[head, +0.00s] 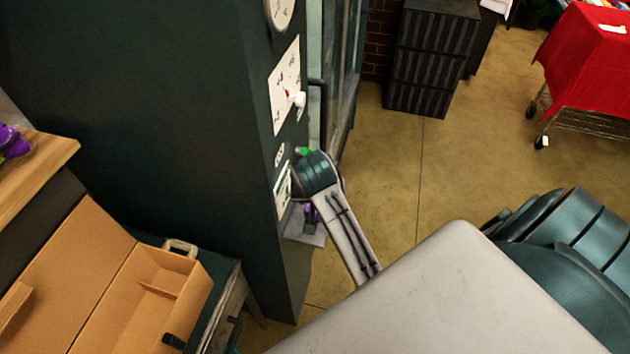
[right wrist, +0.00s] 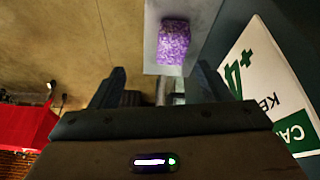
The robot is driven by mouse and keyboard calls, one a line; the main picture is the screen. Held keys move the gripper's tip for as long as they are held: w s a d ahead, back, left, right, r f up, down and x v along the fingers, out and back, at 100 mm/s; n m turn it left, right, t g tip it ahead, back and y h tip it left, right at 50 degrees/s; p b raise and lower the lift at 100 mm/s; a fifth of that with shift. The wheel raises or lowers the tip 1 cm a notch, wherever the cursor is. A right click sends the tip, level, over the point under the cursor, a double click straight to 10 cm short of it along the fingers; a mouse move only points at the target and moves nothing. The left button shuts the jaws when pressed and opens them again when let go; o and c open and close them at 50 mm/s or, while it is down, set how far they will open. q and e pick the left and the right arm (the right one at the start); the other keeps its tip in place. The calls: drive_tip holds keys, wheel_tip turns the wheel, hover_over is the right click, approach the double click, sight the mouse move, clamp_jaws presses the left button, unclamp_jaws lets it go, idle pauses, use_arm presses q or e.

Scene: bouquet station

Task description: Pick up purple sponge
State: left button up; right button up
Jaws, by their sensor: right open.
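The purple sponge (right wrist: 173,42) is a speckled block on a pale grey ledge (right wrist: 205,15) in the right wrist view. In the head view a small purple patch (head: 308,209) shows on the ledge (head: 303,232) at the dark green cabinet's side, partly hidden by my arm. My right gripper (right wrist: 161,88) is open, its dark fingers apart with nothing gripped. The sponge lies ahead of the fingertips, a little right of the middle of the gap, with a visible space between. My left gripper is in neither view.
The dark green cabinet (head: 150,90) stands beside my arm. A sign (right wrist: 262,85) on a dark wall is close to the right finger. A cardboard box (head: 140,295) is at lower left, and another purple item (head: 12,142) lies on a wooden top.

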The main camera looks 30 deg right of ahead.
drive_tip(key=w+r+m, duration=0.2)
drive_tip(key=w+r, duration=0.1)
drive_tip(key=r, duration=0.2)
drive_tip(key=f, duration=0.4)
drive_tip(key=f+b, duration=0.1)
drive_tip(key=f, duration=0.3)
drive_tip(key=shift+w+d+f, duration=0.15)
drive_tip(key=shift+w+f, duration=0.05)
drive_tip(key=shift+f, duration=0.05)
drive_tip(key=shift+p+x, duration=0.95)
drive_tip(key=shift+x, duration=2.55)
drive_tip(key=shift+s, duration=0.1)
drive_tip(key=c, duration=1.1)
drive_tip(key=shift+o, duration=0.2)
drive_tip(key=shift+r, duration=0.15)
